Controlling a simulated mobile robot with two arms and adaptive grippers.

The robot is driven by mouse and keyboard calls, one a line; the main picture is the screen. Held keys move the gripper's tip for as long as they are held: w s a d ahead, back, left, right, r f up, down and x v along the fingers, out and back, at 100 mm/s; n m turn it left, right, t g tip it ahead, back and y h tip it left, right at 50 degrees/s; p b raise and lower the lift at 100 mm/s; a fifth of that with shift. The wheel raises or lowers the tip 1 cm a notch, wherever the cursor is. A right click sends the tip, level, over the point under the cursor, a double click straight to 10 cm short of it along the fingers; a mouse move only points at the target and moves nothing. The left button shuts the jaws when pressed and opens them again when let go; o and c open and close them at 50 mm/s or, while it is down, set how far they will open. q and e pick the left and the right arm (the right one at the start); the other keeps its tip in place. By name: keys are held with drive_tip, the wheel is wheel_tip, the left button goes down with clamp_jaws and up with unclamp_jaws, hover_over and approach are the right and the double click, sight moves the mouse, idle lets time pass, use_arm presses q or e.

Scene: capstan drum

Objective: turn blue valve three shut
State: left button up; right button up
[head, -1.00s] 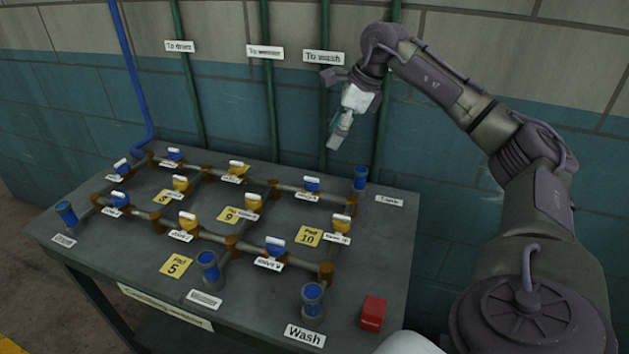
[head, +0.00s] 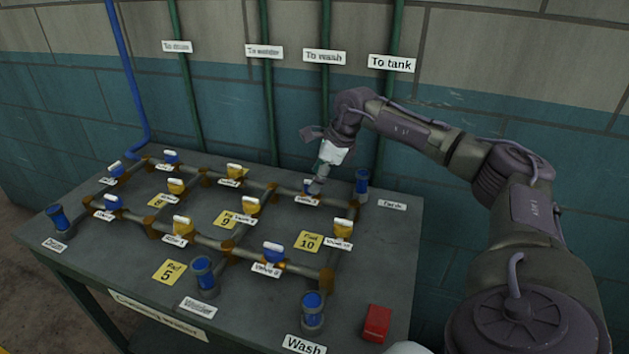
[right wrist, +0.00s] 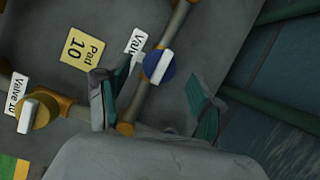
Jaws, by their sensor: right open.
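A blue valve with a white bar handle (right wrist: 160,66) sits on the pipe at the back right of the bench. It also shows in the head view (head: 309,187), partly covered by my right gripper (head: 319,183). Its label (right wrist: 137,42) is cut off by the knob, so its number cannot be read. The white handle lies roughly along the pipe. In the right wrist view my right gripper (right wrist: 155,103) is open, with one finger on each side of the pipe near the valve; contact is not visible. My left gripper is not in view.
Yellow valves, such as valve 10 (head: 343,228), and other blue valves (head: 272,252) stand on the pipe grid. A blue-topped post (head: 361,184) stands just right of the gripper. A red block (head: 376,323) lies at the front right. Green pipes (head: 325,110) run up the wall behind.

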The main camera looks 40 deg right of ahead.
drive_tip(key=shift+x, duration=1)
drive_tip(key=c, duration=1.1)
drive_tip(key=shift+c, duration=0.2)
